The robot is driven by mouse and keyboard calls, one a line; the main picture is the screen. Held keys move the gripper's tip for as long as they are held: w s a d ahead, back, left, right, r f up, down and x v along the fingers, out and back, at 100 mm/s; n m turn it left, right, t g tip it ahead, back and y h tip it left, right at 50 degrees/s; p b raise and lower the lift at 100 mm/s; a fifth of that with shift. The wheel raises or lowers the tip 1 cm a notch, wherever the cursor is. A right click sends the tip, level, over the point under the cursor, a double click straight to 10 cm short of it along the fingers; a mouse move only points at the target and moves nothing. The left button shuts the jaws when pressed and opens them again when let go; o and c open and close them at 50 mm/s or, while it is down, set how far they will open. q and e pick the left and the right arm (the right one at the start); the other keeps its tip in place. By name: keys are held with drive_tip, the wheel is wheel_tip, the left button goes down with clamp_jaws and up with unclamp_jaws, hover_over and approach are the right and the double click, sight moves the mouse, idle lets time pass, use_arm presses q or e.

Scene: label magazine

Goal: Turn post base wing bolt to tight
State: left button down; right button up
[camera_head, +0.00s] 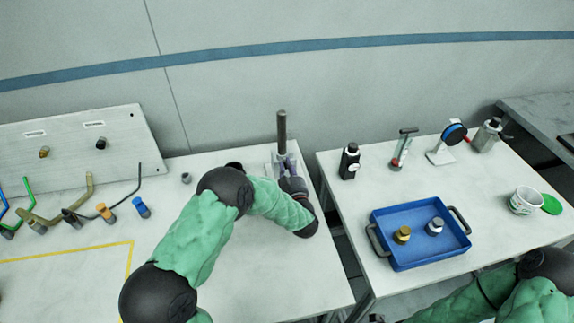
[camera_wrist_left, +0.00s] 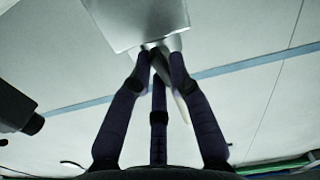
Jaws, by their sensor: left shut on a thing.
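The grey post (camera_head: 282,132) stands upright near the back right corner of the left table. Its pale metal base (camera_head: 270,167) is partly hidden by my left gripper (camera_head: 289,168). In the left wrist view the fingers of my left gripper (camera_wrist_left: 159,52) close together on a small part right at a grey metal block (camera_wrist_left: 135,22). That part is the wing bolt by its place, but the fingers hide most of it, so its angle cannot be told. My right arm shows at the lower right of the head view, with its gripper not identifiable.
A blue tray (camera_head: 398,263) with a brass and a silver piece sits on the right table. A black bottle (camera_head: 349,161) stands near that table's left edge, past a gap between the tables. Bent coloured rods (camera_head: 88,190) and a pale board (camera_head: 70,150) are at left.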

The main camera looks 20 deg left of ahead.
use_arm(q)
drive_tip(key=shift+m, duration=0.7)
drive_tip(key=shift+f, duration=0.1)
drive_tip(key=c, duration=1.2)
unclamp_jaws()
drive_tip(key=shift+d, duration=0.1)
drive_tip(key=v, duration=1.2)
drive_tip(key=shift+p, duration=0.3)
